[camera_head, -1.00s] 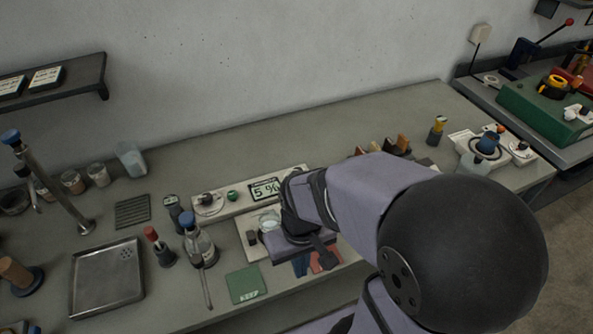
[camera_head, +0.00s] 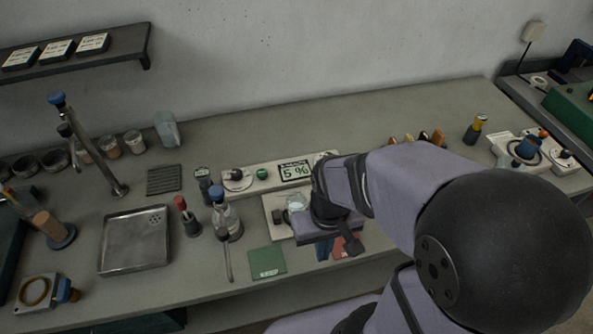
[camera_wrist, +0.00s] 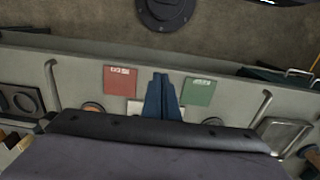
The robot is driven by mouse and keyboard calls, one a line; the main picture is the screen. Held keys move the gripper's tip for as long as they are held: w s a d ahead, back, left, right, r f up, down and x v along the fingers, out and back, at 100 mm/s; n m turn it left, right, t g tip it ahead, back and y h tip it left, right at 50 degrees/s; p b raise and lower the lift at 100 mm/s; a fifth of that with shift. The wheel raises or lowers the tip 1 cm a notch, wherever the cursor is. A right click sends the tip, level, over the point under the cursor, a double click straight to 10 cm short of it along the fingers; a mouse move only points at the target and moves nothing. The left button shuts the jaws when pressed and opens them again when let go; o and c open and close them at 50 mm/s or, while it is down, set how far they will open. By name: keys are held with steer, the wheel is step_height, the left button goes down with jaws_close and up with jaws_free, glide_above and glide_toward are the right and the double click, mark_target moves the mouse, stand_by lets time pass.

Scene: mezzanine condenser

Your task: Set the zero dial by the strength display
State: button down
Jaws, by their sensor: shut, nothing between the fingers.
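A pale panel (camera_head: 277,182) lies along the bench's middle in the head view. Its display (camera_head: 296,171) reads "5 %". At its left end is a black knob on a round dial (camera_head: 237,176), with a green button (camera_head: 262,174) between the two. My arm hides part of the panel's right end, and I cannot read which dial is the zero dial. My gripper (camera_head: 322,252) is in front of the panel, above the bench's front, pointing away from the panel's left knob. In the wrist view my gripper's blue fingers (camera_wrist: 161,98) are together and empty.
A white plate with a glass dish (camera_head: 296,202) sits just before the panel. A bottle (camera_head: 226,218) and red-topped holder (camera_head: 187,216) stand left of it. Green card (camera_head: 267,262) and red card (camera_wrist: 120,80) lie near the front edge. A metal tray (camera_head: 106,264) is left.

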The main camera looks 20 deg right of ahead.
steer(key=c, duration=2.5)
jaws_free()
steer(key=o, duration=1)
steer(key=shift+w, duration=0.3)
steer(key=shift+o, duration=0.5)
steer(key=w+d+n+t+y+b, duration=0.1)
steer(key=w+d, duration=0.4)
steer(key=w, duration=1.2)
steer(key=shift+r+n+b, duration=0.35)
steer(key=shift+n+b, duration=0.1)
steer(key=shift+n, duration=0.55)
steer(key=n+t+y+b, duration=0.1)
steer(key=n+t+y, duration=0.1)
steer(key=n+t, duration=0.15)
glide_toward(331, 153)
steer(key=a, duration=0.2)
steer(key=shift+g, duration=0.35)
steer(key=shift+d+p+x, duration=0.2)
steer(key=shift+p+x, duration=0.5)
steer(key=shift+x, duration=1.25)
steer(key=shift+d+p+x, duration=0.25)
steer(key=shift+p+x, duration=0.4)
steer(key=shift+x, duration=1.3)
steer(key=shift+f, duration=0.1)
steer(key=shift+h, duration=0.3)
steer(key=c, duration=1.1)
